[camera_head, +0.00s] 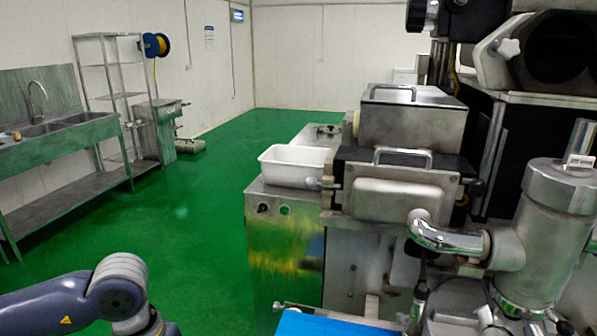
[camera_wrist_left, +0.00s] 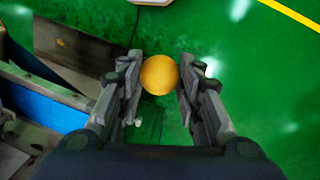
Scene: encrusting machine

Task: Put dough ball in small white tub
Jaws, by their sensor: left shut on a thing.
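The dough ball (camera_wrist_left: 160,75) is round and yellow-orange. In the left wrist view my left gripper (camera_wrist_left: 160,78) is shut on it, with one finger on each side, above the green floor. The small white tub (camera_head: 296,165) stands on the machine's metal side cabinet in the head view, near the middle. A small piece of a white edge (camera_wrist_left: 152,2) shows at the top of the left wrist view; I cannot tell whether it is the tub. In the head view only my left arm shows at the lower left, and its gripper is out of frame. My right gripper is not in view.
The encrusting machine (camera_head: 405,190) fills the right side, with a metal cylinder (camera_head: 545,240) in front. A blue conveyor belt (camera_head: 330,325) lies at the bottom. A sink bench (camera_head: 60,140) and shelf rack stand at the far left. The green floor between is clear.

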